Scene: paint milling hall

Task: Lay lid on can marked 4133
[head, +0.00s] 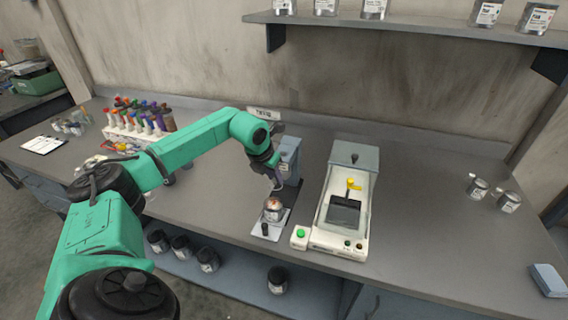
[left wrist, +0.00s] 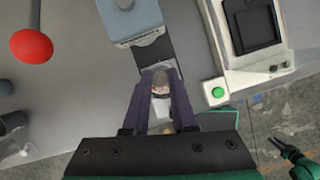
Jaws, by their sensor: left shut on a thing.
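My left gripper (head: 274,186) points down just above a small can (head: 273,213) on the scale-like plate of a grey bench device. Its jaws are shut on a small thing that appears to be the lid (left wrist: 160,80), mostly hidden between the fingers. I cannot tell whether the lid touches the can's rim. The can's top looks pale with some orange, and its number is too small to read. My right gripper (left wrist: 282,145) shows small at the right edge of the left wrist view, away from the bench top; its jaw opening is unclear.
A blue-grey device (head: 289,158) stands right behind the can. A white machine (head: 341,235) with a green button (head: 300,233) is close on the right. Two cans (head: 493,196) stand at far right. Several dark-lidded jars sit on the shelf below. Colourful bottles (head: 140,118) stand left.

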